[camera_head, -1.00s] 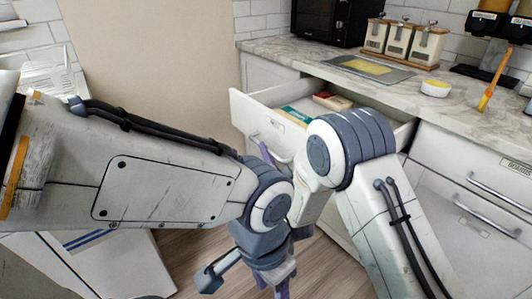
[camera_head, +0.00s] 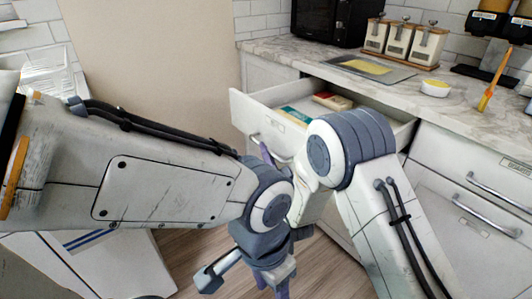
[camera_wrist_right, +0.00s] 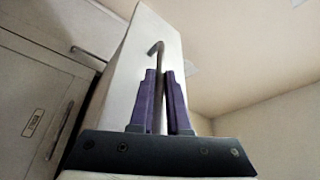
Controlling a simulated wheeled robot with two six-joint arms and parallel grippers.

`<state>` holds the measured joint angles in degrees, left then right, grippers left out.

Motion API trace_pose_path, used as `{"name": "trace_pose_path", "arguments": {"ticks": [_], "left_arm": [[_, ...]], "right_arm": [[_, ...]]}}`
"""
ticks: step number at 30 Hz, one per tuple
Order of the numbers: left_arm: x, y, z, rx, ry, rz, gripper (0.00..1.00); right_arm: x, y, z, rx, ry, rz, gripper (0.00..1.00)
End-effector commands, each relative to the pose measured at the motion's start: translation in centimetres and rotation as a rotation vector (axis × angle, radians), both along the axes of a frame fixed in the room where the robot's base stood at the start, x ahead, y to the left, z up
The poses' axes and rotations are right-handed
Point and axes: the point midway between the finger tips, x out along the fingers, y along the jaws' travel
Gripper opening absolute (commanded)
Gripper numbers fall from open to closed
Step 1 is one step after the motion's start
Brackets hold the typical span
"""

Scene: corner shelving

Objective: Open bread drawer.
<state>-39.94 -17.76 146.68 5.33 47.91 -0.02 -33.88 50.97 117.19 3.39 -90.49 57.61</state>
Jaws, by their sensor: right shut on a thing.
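The bread drawer (camera_head: 252,112) is pulled out from the counter, with a label on its white front; I cannot read the label. Its metal handle (camera_head: 283,155) runs across the front. My right gripper (camera_head: 263,150) is at this handle, with its purple fingers partly hidden behind my arm. In the right wrist view the fingers (camera_wrist_right: 159,88) are shut on the handle, whose hooked end (camera_wrist_right: 157,47) sticks out beyond them. My left gripper (camera_head: 281,290) points down at the bottom of the head view, mostly cut off; its opening is unclear.
Green and red packets (camera_head: 333,101) lie inside the drawer. The marble countertop (camera_head: 400,88) above holds a microwave (camera_head: 325,22), canisters (camera_head: 400,42) and a small yellow-topped bowl (camera_head: 436,88). Closed drawers (camera_head: 480,205) are at right. Wooden floor (camera_head: 325,265) shows below.

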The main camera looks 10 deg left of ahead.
Motion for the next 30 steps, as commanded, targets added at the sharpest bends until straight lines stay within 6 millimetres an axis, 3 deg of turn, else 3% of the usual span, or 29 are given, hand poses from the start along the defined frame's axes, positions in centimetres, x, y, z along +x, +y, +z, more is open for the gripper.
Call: {"name": "trace_pose_path", "arguments": {"ticks": [8,16,28,30], "left_arm": [[0.0,0.0,-0.2,0.000,0.000,0.000,0.50],[0.0,0.0,-1.7,0.000,0.000,0.000,0.50],[0.0,0.0,-1.8,0.000,0.000,0.000,0.50],[0.0,0.0,-1.8,0.000,0.000,0.000,0.50]], "right_arm": [[-0.4,0.3,-0.2,-0.002,0.002,0.003,0.00],[-3.5,3.6,-0.3,-0.001,0.001,0.005,0.00],[-3.8,4.3,-0.1,-0.002,0.003,-0.002,0.00],[-3.9,4.4,-0.1,-0.001,0.003,-0.001,0.34]]}}
